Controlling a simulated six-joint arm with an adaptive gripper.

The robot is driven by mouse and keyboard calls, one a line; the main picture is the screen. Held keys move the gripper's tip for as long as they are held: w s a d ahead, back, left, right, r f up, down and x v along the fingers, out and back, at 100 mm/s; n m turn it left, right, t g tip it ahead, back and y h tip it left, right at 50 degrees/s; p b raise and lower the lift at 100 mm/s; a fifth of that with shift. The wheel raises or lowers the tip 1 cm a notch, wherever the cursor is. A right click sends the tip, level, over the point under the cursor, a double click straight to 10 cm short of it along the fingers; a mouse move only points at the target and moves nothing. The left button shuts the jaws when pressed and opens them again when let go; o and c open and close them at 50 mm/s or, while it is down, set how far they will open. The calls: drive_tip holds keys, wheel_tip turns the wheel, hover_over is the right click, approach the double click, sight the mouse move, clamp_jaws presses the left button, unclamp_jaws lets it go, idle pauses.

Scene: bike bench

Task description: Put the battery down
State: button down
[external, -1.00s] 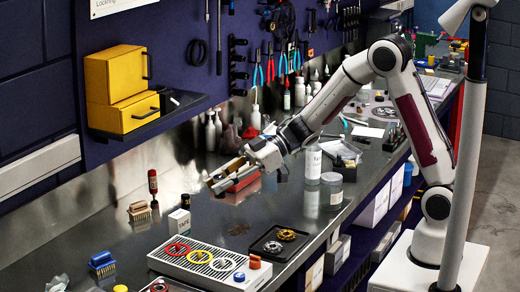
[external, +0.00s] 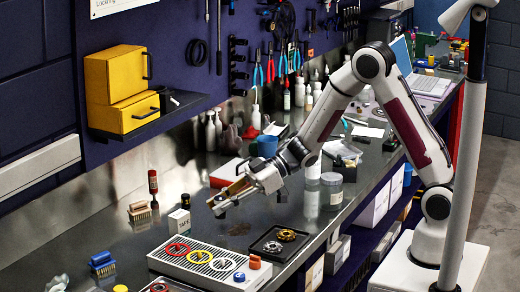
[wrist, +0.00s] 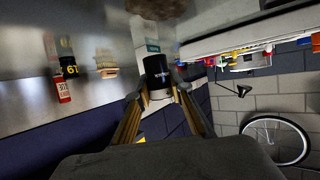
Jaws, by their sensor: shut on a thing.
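The battery (wrist: 158,72) is a short black cylinder with pale lettering and a light band at its lower end in the wrist view. It sits between the tips of my two fingers, and my gripper (wrist: 160,100) is shut on it. In the external view my gripper (external: 226,201) is tilted downward over the middle of the bench, its tips apart from the bench surface. The battery is too small there to make out clearly.
The metal bench (external: 210,228) is bare below my gripper. A white tray with coloured rings (external: 197,262) and a black tray with gears (external: 276,244) stand nearer the camera. A small box (external: 179,222) is to the left, a jar (external: 331,190) to the right.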

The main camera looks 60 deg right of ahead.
sight(221, 216)
drive_tip(key=shift+f, duration=1.85)
drive_tip(key=c, duration=1.8)
unclamp_jaws()
drive_tip(key=shift+f, duration=0.1)
drive_tip(key=shift+v, duration=6.05)
drive_tip(key=shift+w, duration=0.1)
